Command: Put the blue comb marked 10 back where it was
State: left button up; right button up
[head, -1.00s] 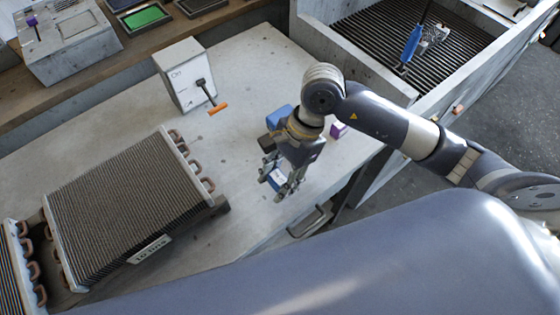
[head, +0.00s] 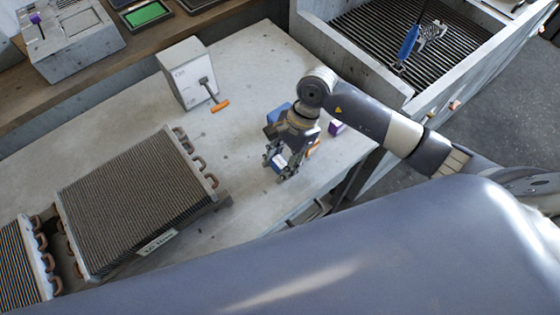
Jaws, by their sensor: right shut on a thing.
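My right gripper (head: 281,172) is shut on a small blue comb (head: 279,164) with a pale label. Its number is too small to read. The gripper points down over the right part of the grey table; whether the comb touches the table I cannot tell. Just behind the wrist stands another blue thing (head: 277,114), partly hidden, with a dark thing by it. A purple block (head: 337,127) lies to the right of the wrist. A bit of orange (head: 314,149) shows beside the gripper. My left gripper is not in view.
A finned coil (head: 140,200) with copper bends fills the left of the table (head: 240,70). A second coil (head: 20,265) is cut off at the left edge. A white box (head: 186,72) with an orange-handled tool stands behind. A grated basin (head: 390,45) is at upper right.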

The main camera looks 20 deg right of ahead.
jog(key=o, duration=0.7)
jog(key=shift+f, duration=0.15)
jog(key=o, duration=0.4)
jog(key=shift+r, duration=0.2)
jog(key=shift+w+d+r, duration=0.1)
jog(key=shift+d+r, duration=0.05)
jog(key=shift+r, duration=0.1)
jog(key=b+v, duration=0.3)
jog(key=v, duration=0.8)
jog(key=shift+r+b, duration=0.25)
jog(key=shift+b, duration=0.15)
